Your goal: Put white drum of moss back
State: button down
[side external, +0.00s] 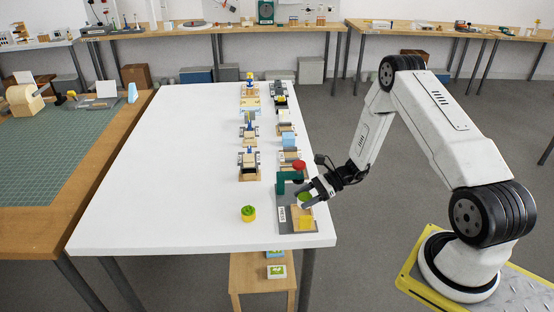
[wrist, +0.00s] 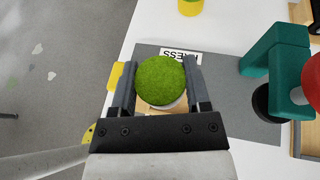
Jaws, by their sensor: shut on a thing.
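The white drum of moss (wrist: 160,80) sits between the two fingers of my gripper (wrist: 159,64) in the wrist view. Its round green moss top faces the camera and a sliver of white rim shows below. In the side view a bit of its green top (side external: 304,196) shows between the fingers of my gripper (side external: 305,198), which are over the grey press plate (side external: 283,214). My gripper is shut on the drum. The drum's underside is hidden, so I cannot tell whether it touches anything below.
A teal press (side external: 284,183) with a red knob (side external: 299,165) stands on the plate, close behind my gripper. A yellow block (side external: 305,223) is at the plate's front. A yellow drum of moss (side external: 248,217) stands to the left. Two rows of small stations run behind. The white table's (side external: 165,185) left side is clear.

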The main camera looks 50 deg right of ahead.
aim_at(302, 211)
jog(key=shift+w+f, duration=0.45)
jog(key=shift+f, duration=0.1)
jog(key=shift+d+f, duration=0.1)
jog(key=shift+f, duration=1.25)
jog(key=shift+f, duration=0.1)
jog(key=shift+c, duration=0.3)
grip_release()
jog(key=shift+d, duration=0.1)
jog(key=shift+v, duration=3.85)
jog(key=shift+f, duration=0.1)
